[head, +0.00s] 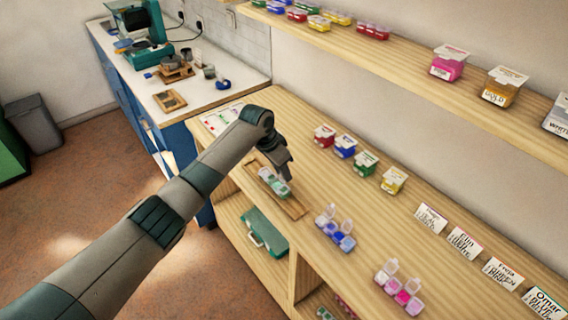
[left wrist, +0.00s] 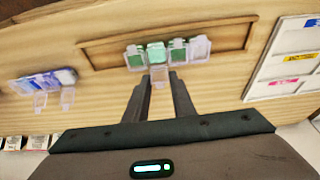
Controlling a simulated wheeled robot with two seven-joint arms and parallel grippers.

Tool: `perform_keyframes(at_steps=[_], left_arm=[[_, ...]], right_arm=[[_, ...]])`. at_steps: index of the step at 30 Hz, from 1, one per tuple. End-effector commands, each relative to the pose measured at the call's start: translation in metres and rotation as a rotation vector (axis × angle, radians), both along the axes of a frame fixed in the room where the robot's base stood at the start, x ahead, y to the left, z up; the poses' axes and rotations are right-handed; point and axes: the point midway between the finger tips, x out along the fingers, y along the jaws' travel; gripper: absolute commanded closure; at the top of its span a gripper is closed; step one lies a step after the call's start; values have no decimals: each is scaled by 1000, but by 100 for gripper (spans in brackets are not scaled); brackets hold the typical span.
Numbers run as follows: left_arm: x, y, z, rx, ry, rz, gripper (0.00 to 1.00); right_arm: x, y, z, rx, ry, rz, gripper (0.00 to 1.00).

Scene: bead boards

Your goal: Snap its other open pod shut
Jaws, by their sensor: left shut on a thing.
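A strip of pods with green beads (head: 273,183) lies in a shallow wooden tray (head: 293,208) on the wooden counter. In the left wrist view the strip (left wrist: 179,51) shows several pods in a row. My right gripper is not in view.
A blue-bead strip (head: 335,228) and a pink-bead strip (head: 399,288), both with open lids, lie to the right. Bead boxes (head: 344,147) and name cards (head: 463,243) line the counter's back. A shelf (head: 400,65) overhangs the wall side.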

Motion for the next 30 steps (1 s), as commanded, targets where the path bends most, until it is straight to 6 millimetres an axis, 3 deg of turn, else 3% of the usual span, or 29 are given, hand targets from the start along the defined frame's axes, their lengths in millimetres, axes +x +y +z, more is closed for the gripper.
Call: perform_keyframes(at_steps=[3,12,29,30], left_arm=[[-3,5,1,-66,-45,1,99],[-7,9,-2,-200,-140,1,99],[-7,10,-1,-234,-167,0,99],[-7,10,-1,-234,-167,0,70]], right_arm=[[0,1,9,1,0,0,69],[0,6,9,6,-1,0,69],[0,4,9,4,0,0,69],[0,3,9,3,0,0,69]])
